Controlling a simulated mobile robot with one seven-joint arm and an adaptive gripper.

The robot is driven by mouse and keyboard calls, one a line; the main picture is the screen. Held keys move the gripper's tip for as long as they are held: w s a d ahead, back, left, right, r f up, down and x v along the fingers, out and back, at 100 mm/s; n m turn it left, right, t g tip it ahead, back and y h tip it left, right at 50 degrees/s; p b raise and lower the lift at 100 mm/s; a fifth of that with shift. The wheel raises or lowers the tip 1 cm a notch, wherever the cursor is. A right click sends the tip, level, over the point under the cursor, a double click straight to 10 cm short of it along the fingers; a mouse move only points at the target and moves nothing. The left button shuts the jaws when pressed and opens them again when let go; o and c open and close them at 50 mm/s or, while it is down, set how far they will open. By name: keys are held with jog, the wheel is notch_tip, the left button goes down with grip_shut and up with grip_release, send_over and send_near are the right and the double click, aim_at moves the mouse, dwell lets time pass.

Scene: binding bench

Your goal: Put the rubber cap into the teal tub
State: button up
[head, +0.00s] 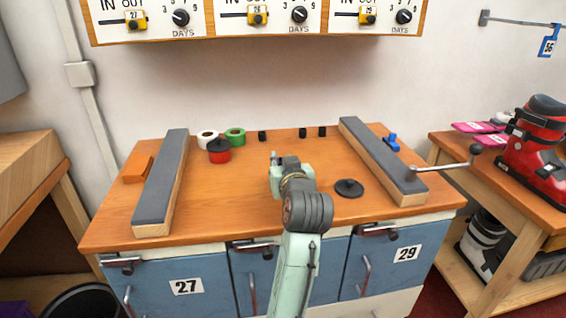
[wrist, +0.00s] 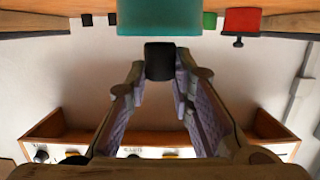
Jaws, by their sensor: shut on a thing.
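The rubber cap (wrist: 160,62), a small black piece, sits between the two fingertips of my gripper (wrist: 161,78) in the wrist view. My gripper is shut on it. The teal tub (wrist: 160,17) shows at the top of that upside-down view, beyond the fingertips. The cap appears just above the tub's rim; I cannot tell whether it touches or how far away the tub is. In the head view my gripper (head: 281,162) is over the middle of the bench. My own arm blocks much of that spot, so the tub is not clear there.
On the bench (head: 250,215) are two grey-topped rails (head: 163,180) (head: 380,158). A red pot (head: 218,153), white roll (head: 207,137) and green roll (head: 235,136) stand back left. A black knobbed disc (head: 349,188) lies right of my arm. Small black pieces (head: 302,132) stand at the back.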

jog(key=shift+f+b, duration=0.45)
jog(key=shift+f, duration=0.3)
dwell(0.4)
jog(key=o, duration=0.9)
